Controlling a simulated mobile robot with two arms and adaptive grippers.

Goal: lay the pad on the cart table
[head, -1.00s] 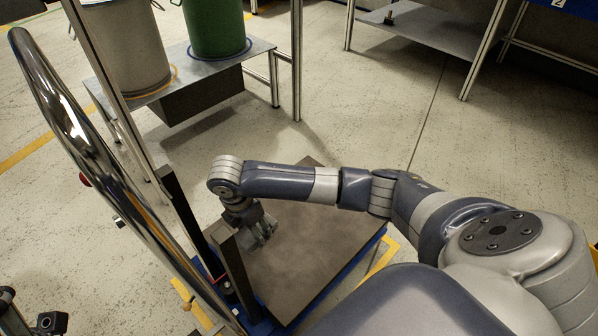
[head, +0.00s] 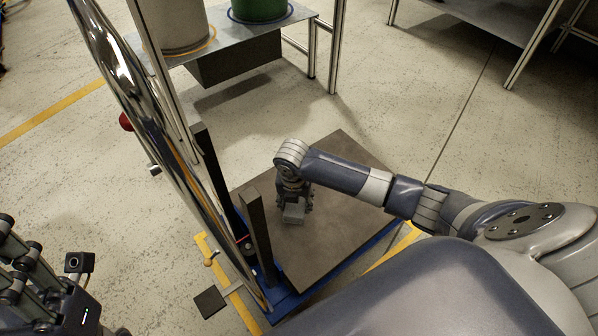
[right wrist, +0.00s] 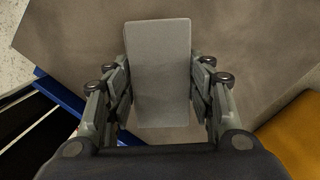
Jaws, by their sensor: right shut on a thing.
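The pad is a grey rectangular block (right wrist: 158,70) held between the fingers of my right gripper (right wrist: 158,88) in the right wrist view. In the head view the pad (head: 293,214) shows below the right gripper (head: 294,204), over the brown cart table (head: 340,235). I cannot tell whether the pad touches the table top. The right gripper points down and is shut on the pad. My left gripper (head: 30,275) is partly in view at the lower left, away from the cart; its fingertips are not clear.
A bench (head: 240,45) with a grey drum (head: 172,22) and a green drum (head: 262,8) stands behind. Bare table surrounds the pad.

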